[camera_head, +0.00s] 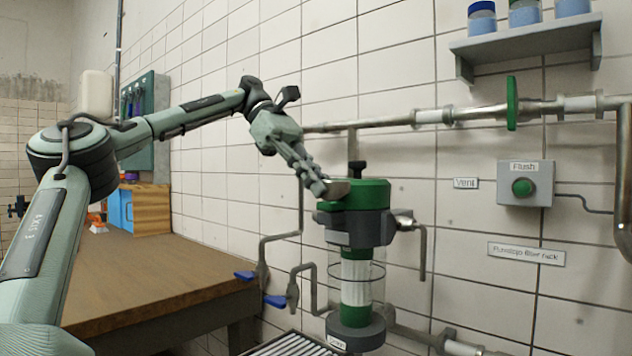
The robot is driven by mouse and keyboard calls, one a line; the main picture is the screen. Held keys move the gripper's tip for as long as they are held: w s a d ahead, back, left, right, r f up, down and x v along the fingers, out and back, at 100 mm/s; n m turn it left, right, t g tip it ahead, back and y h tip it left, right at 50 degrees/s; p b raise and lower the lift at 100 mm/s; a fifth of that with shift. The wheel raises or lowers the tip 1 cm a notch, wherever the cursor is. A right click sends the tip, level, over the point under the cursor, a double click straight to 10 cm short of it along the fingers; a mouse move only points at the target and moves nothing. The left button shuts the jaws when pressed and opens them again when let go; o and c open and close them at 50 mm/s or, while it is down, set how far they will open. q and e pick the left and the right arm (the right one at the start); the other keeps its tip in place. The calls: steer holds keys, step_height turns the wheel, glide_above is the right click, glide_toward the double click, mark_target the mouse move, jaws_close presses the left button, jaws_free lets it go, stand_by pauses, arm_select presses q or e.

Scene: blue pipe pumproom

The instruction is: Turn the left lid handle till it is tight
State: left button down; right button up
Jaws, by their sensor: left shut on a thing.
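The filter housing stands against the tiled wall, with a green lid (368,194) on top and a clear lower part with a white cartridge (356,278) inside. A black knob (357,168) stands up from the lid's top. My left gripper (326,189) comes in from the upper left and is shut at the lid's left side, on the left lid handle. The fingers cover most of that handle, so its exact angle is hard to tell. My right gripper is not in view.
A brown workbench (150,270) lies at the lower left. Blue-handled valves (275,300) sit left of the housing. A grey Flush button box (525,184) and a shelf with jars (530,38) are at the right.

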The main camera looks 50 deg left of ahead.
arm_select(q)
steer(key=c, duration=1.9)
jaws_free()
